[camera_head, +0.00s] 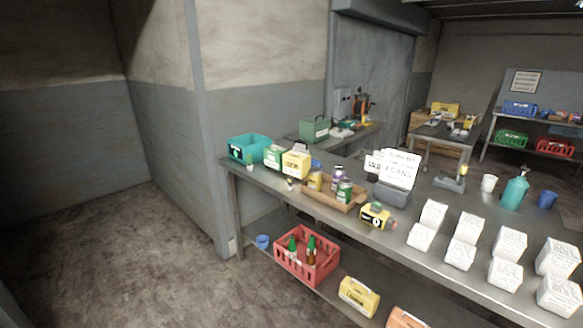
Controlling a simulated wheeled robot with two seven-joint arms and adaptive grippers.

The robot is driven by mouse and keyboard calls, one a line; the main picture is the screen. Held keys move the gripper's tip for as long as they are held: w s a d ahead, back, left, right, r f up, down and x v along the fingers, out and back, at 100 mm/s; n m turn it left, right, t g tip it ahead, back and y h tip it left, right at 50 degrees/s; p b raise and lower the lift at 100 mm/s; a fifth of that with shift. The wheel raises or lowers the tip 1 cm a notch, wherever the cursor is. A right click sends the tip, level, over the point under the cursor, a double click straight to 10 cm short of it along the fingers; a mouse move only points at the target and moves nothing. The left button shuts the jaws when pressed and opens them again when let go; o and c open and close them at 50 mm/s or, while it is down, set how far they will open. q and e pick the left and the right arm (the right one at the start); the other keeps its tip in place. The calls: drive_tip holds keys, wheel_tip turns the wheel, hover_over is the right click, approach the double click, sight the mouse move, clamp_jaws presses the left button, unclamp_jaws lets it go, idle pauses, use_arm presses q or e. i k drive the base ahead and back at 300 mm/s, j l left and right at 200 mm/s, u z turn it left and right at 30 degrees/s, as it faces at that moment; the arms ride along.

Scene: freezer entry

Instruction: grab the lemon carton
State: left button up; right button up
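Neither of my grippers shows in the head view. No label clearly reads as lemon at this size. A small yellow carton with a pale label (296,163) stands upright on the left part of the long metal table, touching or close beside a green and white carton (274,158). A second yellow box with a dark-lettered label (359,297) sits on the table's lower shelf, right of the red crate. I cannot tell which of the two is the lemon carton.
The metal table (240,176) also bears a teal bin (249,141), a cardboard tray (318,193) of bottles, a yellow device (377,216) and several white cartons (507,244). A red crate (290,262) with bottles is below. The floor at left (120,250) is clear.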

sight(297, 164)
drive_tip(key=i+l+z, duration=0.15)
drive_tip(key=i, duration=0.25)
drive_tip(key=i+l+z, duration=0.15)
drive_tip(key=i+l, duration=0.2)
drive_tip(key=i+l+z, duration=0.2)
drive_tip(key=i, duration=0.25)
